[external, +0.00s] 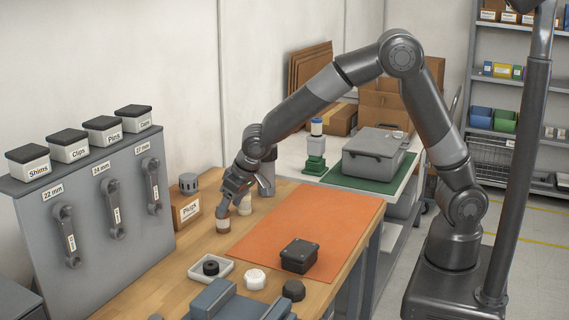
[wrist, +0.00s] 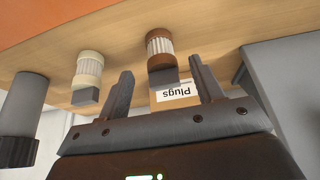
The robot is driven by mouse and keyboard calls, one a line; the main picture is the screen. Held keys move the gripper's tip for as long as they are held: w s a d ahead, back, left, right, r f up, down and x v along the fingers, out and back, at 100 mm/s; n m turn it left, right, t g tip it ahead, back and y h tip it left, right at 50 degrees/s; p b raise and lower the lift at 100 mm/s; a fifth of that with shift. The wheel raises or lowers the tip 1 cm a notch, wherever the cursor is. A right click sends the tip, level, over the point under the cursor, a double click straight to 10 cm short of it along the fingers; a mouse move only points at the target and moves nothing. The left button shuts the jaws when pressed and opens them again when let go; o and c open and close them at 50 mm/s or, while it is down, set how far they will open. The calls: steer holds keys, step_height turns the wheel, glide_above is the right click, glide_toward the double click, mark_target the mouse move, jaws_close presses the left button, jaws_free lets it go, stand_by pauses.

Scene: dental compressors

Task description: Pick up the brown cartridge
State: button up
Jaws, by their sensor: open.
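The brown cartridge (external: 223,226), with a pale ribbed middle, stands on the wooden bench at the left edge of the orange mat. In the wrist view the brown cartridge (wrist: 160,46) lies just past the fingertips, roughly midway between them. My gripper (external: 224,208) is open and reaches down over the cartridge; its fingers are small there. In the wrist view my gripper (wrist: 162,68) has its two fingers well apart, with no visible contact on the cartridge.
A cream cartridge (external: 245,205) stands close behind; it also shows in the wrist view (wrist: 89,68). The Plugs box (external: 187,211) is to the left, near the grey tool panel (external: 100,225). The orange mat (external: 310,225) holds a dark box (external: 299,256). A white tray (external: 226,276) is nearer the front.

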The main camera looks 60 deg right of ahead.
steer(key=shift+w+r+x, duration=0.1)
steer(key=shift+w+x, duration=0.05)
steer(key=shift+x, duration=0.75)
steer(key=shift+w+r+x, duration=0.1)
steer(key=shift+w+x, duration=0.05)
steer(key=shift+x, duration=0.7)
steer(key=shift+w+x, duration=0.2)
steer(key=shift+x, duration=0.7)
steer(key=c, duration=1.1)
